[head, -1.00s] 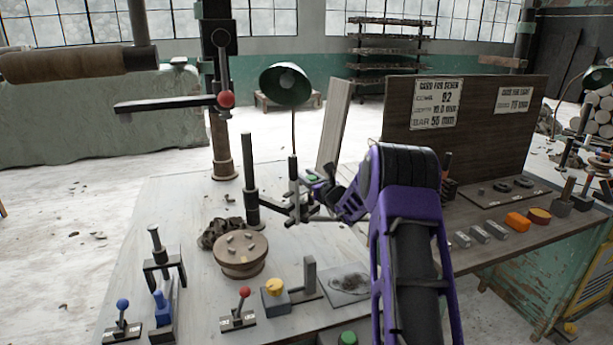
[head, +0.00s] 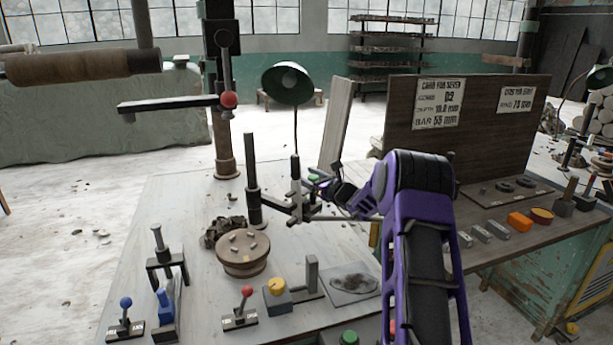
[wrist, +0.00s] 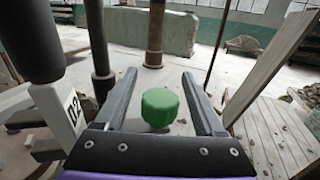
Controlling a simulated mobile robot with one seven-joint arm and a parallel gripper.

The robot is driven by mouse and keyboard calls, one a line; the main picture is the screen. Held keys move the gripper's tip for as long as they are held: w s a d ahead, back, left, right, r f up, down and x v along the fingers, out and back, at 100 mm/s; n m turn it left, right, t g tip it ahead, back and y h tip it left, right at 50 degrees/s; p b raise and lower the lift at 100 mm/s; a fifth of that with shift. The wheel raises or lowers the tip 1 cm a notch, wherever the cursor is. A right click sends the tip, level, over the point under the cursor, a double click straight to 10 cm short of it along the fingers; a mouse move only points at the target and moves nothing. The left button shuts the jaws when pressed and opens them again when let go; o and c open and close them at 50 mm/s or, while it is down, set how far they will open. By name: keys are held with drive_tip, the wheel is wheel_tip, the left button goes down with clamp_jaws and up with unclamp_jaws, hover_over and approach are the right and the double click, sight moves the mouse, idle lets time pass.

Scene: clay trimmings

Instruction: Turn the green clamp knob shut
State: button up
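The green clamp knob (wrist: 160,106) is in the lower middle of the wrist view, between the two dark fingers of my gripper (wrist: 159,78). The fingers are apart, with a gap on each side of the knob, so my gripper is open and not pressing on it. In the head view the green knob (head: 313,177) shows small at the dark clamp arm (head: 298,206) beside the upright post (head: 253,180). My gripper (head: 322,180) reaches it from the right there. Part of the gripper is hidden by its own links.
The upright post and a dark cylinder stand left of my gripper in the wrist view. A lamp (head: 287,84) rises behind the clamp. A sign board (head: 465,115) stands at right. A round wooden block (head: 243,262), levers and a yellow knob (head: 277,286) sit in front.

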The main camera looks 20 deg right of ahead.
drive_tip(key=v, duration=1.7)
drive_tip(key=shift+s, duration=0.2)
